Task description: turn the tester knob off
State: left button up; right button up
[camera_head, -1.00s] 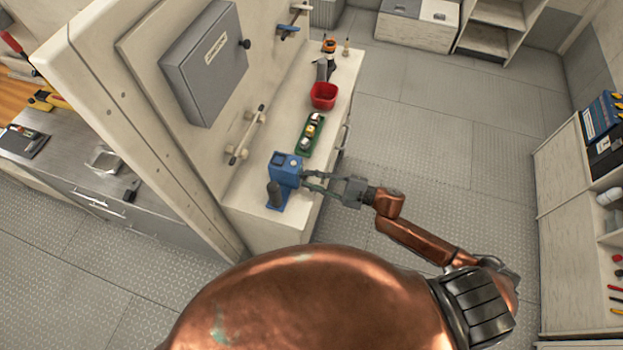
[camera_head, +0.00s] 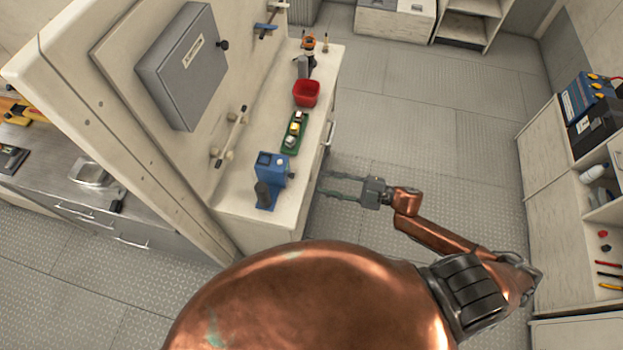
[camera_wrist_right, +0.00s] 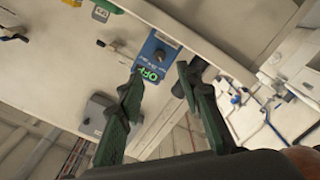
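The blue tester (camera_head: 268,182) stands upright on the near end of the narrow white counter. Its dark knob (camera_wrist_right: 158,56) shows in the right wrist view, beside a display lit with the green word "OFF" (camera_wrist_right: 150,75). A black cylindrical part (camera_head: 262,192) is on the tester's near side. My right gripper (camera_head: 321,184) is to the right of the tester, past the counter edge, with clear space between. Its two fingers are spread and empty, and they also show in the right wrist view (camera_wrist_right: 158,76). My left gripper is not in view.
Behind the tester on the counter are a green tray (camera_head: 287,146) with small items, a red bin (camera_head: 306,93) and an orange-and-black tool (camera_head: 309,45). A grey wall box (camera_head: 182,75) hangs to the left. The floor right of my gripper is clear.

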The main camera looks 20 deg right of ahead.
jog(key=v, duration=0.2)
jog(key=shift+s+d, duration=0.2)
jog(key=shift+d, duration=0.05)
dwell(0.4)
